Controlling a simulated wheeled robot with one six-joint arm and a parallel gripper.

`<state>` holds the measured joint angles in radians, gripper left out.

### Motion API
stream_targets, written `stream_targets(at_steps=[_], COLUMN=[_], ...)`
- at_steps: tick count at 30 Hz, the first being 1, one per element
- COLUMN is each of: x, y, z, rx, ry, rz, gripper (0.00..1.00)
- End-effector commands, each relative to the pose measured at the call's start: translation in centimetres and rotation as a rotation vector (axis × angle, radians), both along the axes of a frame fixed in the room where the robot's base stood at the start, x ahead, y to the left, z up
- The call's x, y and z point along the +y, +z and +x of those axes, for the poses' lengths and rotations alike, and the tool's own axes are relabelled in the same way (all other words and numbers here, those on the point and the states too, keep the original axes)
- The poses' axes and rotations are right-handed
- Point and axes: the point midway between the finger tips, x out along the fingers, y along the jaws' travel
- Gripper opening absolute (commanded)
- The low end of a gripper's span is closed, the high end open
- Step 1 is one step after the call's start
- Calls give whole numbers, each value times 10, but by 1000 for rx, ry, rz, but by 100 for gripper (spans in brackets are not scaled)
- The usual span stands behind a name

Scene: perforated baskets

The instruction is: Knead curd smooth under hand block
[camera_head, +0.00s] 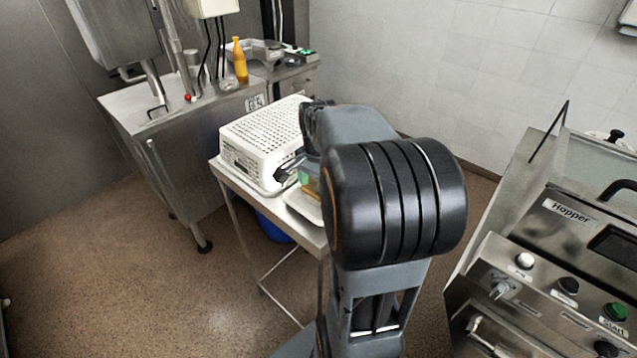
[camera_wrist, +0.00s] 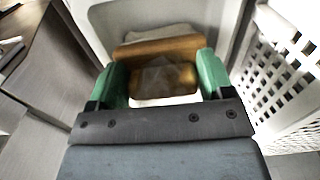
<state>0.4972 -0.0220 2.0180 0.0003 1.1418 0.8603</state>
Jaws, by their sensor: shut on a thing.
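My gripper (camera_wrist: 162,82) has green fingers on both sides of a wooden hand block (camera_wrist: 160,48) and is shut on it. The block is brown and spans the gap between the fingers. A greyish, see-through patch shows over the block's nearer part; I cannot tell what it is. Under the block is a pale tray (camera_wrist: 112,20). In the head view my gripper (camera_head: 304,178) is at the tray (camera_head: 306,208) on a small steel table, mostly hidden by my arm. I cannot make out the curd for certain in either view.
A white perforated basket (camera_head: 262,140) stands right beside my gripper on the steel table (camera_head: 240,187); its wall is close at right in the wrist view (camera_wrist: 275,85). A steel cabinet with an orange bottle (camera_head: 240,62) is behind left. A hopper machine (camera_head: 560,235) stands at right.

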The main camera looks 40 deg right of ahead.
Motion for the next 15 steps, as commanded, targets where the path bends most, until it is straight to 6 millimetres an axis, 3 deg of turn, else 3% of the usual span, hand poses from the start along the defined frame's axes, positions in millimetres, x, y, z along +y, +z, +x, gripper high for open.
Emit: stream_targets(at_steps=[8,15], x=[1,0], y=[0,19], z=[-1,-1], rx=[8,5], ry=[0,0], rz=[5,3], gripper=[48,48])
